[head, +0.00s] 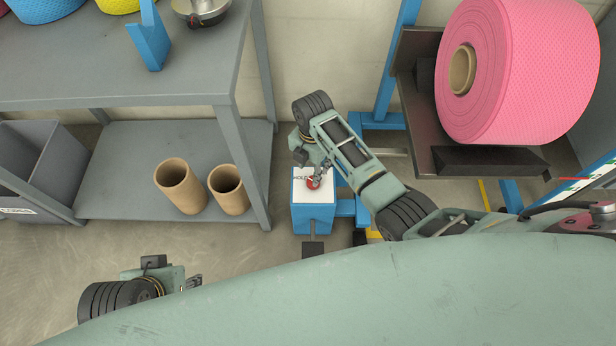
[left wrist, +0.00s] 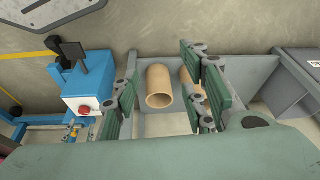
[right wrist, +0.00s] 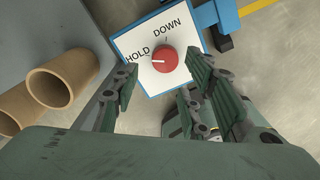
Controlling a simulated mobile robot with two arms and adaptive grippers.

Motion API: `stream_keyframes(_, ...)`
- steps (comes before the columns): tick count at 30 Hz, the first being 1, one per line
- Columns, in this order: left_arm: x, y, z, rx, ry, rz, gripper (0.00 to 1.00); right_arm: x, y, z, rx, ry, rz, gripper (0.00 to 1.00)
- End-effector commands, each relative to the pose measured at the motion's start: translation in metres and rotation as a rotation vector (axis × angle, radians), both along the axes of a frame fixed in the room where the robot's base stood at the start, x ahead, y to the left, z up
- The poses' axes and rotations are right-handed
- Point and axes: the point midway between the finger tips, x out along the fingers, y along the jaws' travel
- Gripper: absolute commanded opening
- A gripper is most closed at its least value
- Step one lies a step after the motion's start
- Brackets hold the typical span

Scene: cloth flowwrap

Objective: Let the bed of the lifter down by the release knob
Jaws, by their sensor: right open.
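The release knob (head: 313,183) is red and round, on the white sloping face of a blue box (head: 312,218). In the right wrist view the knob (right wrist: 165,59) has its white mark pointing left at HOLD; DOWN is printed above it. My right gripper (head: 325,174) is open just over the knob, its fingers (right wrist: 160,95) apart and nothing between them. I cannot tell if it touches the knob. The lifter's dark bed (head: 420,90) stands raised at the right and carries a large pink roll (head: 535,70). My left gripper (head: 193,283) is open and empty at the lower left.
A grey bench (head: 130,85) stands left of the box, with two cardboard tubes (head: 180,186) (head: 229,190) on its lower shelf. A grey bin (head: 40,165) is at the far left. A black pedal-like part (head: 313,249) sits before the box. Floor at the lower left is clear.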

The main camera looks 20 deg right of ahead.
Motion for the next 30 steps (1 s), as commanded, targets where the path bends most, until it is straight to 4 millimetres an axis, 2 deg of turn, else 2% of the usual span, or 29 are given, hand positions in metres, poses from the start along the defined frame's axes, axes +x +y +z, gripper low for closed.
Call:
stream_keyframes(2, 0.0, 0.0, -0.01, 0.0, 0.0, 0.0, 0.4, -0.002, 0.0, -0.019, 0.0, 0.005, -0.002, 0.41)
stream_keyframes(5, 0.019, -0.005, -0.006, -0.015, -0.077, -0.006, 0.4, -0.001, 0.001, -0.026, 0.001, 0.003, -0.003, 0.41)
stream_keyframes(12, 0.068, -0.02, 0.01, -0.06, -0.292, -0.024, 0.4, -0.001, 0.0, -0.048, -0.001, 0.002, -0.003, 0.41)
stream_keyframes(18, 0.098, -0.031, 0.027, -0.092, -0.443, -0.036, 0.4, -0.001, 0.0, -0.06, 0.0, 0.001, -0.004, 0.41)
stream_keyframes(24, 0.113, -0.036, 0.039, -0.11, -0.525, -0.041, 0.4, -0.001, 0.0, -0.066, 0.001, 0.001, -0.004, 0.41)
stream_keyframes(30, 0.116, -0.037, 0.043, -0.114, -0.542, -0.042, 0.4, -0.001, 0.0, -0.067, 0.001, 0.001, -0.004, 0.41)
